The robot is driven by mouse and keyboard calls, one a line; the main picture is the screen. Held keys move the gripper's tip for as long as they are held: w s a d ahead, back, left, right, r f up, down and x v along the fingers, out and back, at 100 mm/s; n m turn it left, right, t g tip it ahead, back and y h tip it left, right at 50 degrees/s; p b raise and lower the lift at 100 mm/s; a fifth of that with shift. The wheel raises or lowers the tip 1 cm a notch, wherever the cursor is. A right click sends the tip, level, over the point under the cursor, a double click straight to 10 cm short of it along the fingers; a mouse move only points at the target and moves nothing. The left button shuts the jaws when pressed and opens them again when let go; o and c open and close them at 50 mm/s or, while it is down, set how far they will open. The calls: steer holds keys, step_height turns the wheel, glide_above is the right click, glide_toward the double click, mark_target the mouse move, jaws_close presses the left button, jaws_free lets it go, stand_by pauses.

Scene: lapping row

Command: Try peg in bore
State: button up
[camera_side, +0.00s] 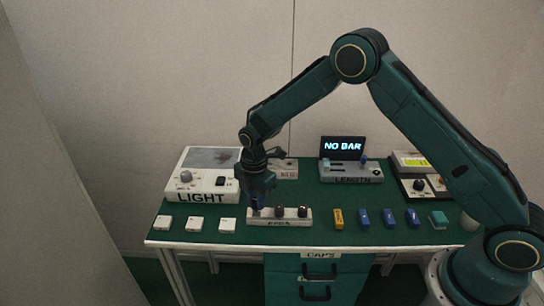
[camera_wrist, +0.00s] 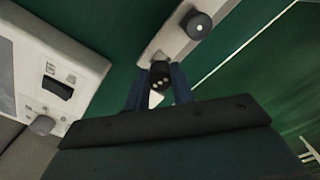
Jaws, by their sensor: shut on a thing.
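A white rack (camera_side: 293,217) stands near the front of the bench, with dark round-topped pegs in it. Two of them, a middle peg (camera_side: 279,211) and a right peg (camera_side: 302,211), stand clear of my gripper. My gripper (camera_side: 257,208) points down at the rack's left end. In the wrist view its blue fingers (camera_wrist: 160,82) are shut on a dark peg (camera_wrist: 161,71) with small pale dots on top, at the rack's end. Another dark peg (camera_wrist: 197,25) stands farther along the rack (camera_wrist: 172,36). The held peg's lower part is hidden, so I cannot tell how deep it sits.
Three white blocks (camera_side: 195,224) lie to the left. A LIGHT box (camera_side: 207,186) stands behind them. A yellow bar (camera_side: 338,218) and several blue bars (camera_side: 363,218) lie to the right. A LENGTH gauge (camera_side: 350,172) behind has a screen (camera_side: 344,147) reading NO BAR.

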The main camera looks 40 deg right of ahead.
step_height(320, 180, up, 17)
steer(key=shift+r, duration=0.2)
stand_by(0.7)
steer(key=w+d+f+m, duration=0.2)
steer(key=d+f, duration=0.1)
steer(key=d, duration=0.4)
steer(key=w+d+f+m, duration=0.2)
steer(key=w+d+f, duration=0.1)
steer(key=d, duration=0.4)
steer(key=w+d+f+m, duration=0.2)
steer(key=d+f, duration=0.1)
steer(key=d, duration=0.5)
steer(key=shift+w, duration=0.4)
steer(key=shift+a+f, duration=0.1)
steer(key=shift+f, duration=0.05)
steer(key=shift+f, duration=2.75)
steer(key=shift+f, duration=1.4)
steer(key=o, duration=1)
